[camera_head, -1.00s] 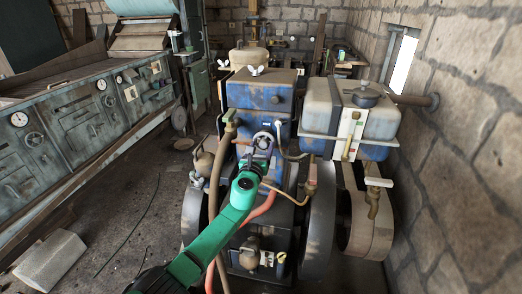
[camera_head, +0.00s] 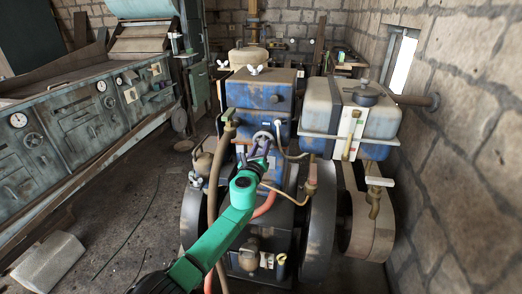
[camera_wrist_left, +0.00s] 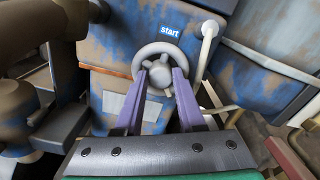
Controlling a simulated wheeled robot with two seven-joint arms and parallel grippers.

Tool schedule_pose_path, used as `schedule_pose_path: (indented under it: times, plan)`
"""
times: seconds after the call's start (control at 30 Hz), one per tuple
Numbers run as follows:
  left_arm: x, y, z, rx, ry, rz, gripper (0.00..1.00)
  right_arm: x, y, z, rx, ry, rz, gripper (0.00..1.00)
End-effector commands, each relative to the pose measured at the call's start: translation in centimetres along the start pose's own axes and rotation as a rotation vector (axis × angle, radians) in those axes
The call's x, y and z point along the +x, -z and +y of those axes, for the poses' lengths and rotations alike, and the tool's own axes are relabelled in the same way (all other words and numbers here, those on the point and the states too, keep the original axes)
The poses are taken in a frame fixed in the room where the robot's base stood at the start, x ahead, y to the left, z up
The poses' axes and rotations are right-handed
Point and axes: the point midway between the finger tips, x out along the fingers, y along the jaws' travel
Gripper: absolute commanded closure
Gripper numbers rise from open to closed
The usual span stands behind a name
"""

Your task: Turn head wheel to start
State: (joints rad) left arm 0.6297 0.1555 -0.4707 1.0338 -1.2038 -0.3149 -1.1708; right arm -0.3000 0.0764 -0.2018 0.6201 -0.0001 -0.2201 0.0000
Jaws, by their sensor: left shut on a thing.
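The head wheel is a small grey spoked hand wheel (camera_wrist_left: 160,74) on the front of the blue engine head (camera_head: 262,92). In the wrist view a blue "start" label (camera_wrist_left: 169,30) sits just above it. In the head view the wheel (camera_head: 262,136) is small and partly covered by my gripper. My left gripper (camera_head: 260,150) reaches it from the front. Its two purple fingers (camera_wrist_left: 162,75) are at the wheel on either side of the hub and shut on it. The lower rim is partly hidden by the fingers. My right gripper is not in view.
Hoses and pipes (camera_head: 214,175) hang close to my left arm. A tank (camera_head: 352,110) sits right of the engine head, and a dark flywheel (camera_head: 318,225) stands below. A grey control bench (camera_head: 75,120) runs along the left. Open floor lies between bench and engine.

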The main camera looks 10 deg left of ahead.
Motion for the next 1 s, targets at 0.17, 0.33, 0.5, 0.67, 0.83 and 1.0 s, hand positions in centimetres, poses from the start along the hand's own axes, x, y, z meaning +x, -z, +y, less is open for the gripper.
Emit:
schedule_pose_path:
  times: [0.17,0.33,0.5,0.67,0.83,1.0]
  plan:
    - [0.0,0.4,0.1,-0.164,0.001,0.002,1.00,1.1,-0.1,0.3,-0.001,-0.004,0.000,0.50]
    - [0.0,0.4,0.2,-0.326,0.001,0.002,1.00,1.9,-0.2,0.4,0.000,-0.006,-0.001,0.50]
    - [0.0,0.5,0.3,-0.489,0.000,0.003,1.00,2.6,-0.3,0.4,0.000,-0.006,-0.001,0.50]
    - [0.0,0.5,0.3,-0.641,-0.001,0.002,1.00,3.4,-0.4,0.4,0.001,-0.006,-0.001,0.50]
    - [0.0,0.6,0.3,-0.802,0.000,0.003,1.00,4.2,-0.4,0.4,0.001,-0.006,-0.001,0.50]
    - [0.0,0.6,0.4,-0.964,-0.001,0.003,1.00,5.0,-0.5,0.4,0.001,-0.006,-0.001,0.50]
